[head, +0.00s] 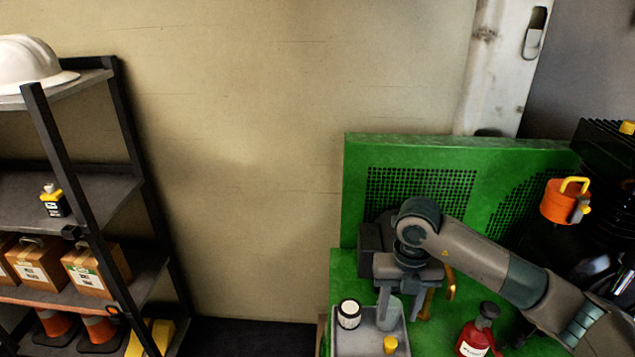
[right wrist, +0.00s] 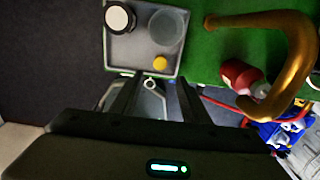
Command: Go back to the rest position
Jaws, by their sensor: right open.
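My right gripper (head: 405,305) is open, its fingers pointing down over the green workbench (head: 345,280) near the back panel. In the right wrist view its two dark fingers (right wrist: 155,95) are spread apart, with nothing held between them. A small pale ring (right wrist: 148,83) shows in the gap, at the edge of the grey tray (right wrist: 115,58). The tray (head: 350,343) holds a white-lidded jar (head: 349,314), a clear cup (right wrist: 167,27) and a yellow piece (head: 390,344). In the head view the gripper partly covers the tray. My left gripper is not in view.
A gold hook (right wrist: 292,40) rises close to the gripper. A red bottle (head: 478,332) stands under my right forearm. An orange canister (head: 565,201) is at the right. A shelf (head: 95,195) with boxes and cones stands at the left.

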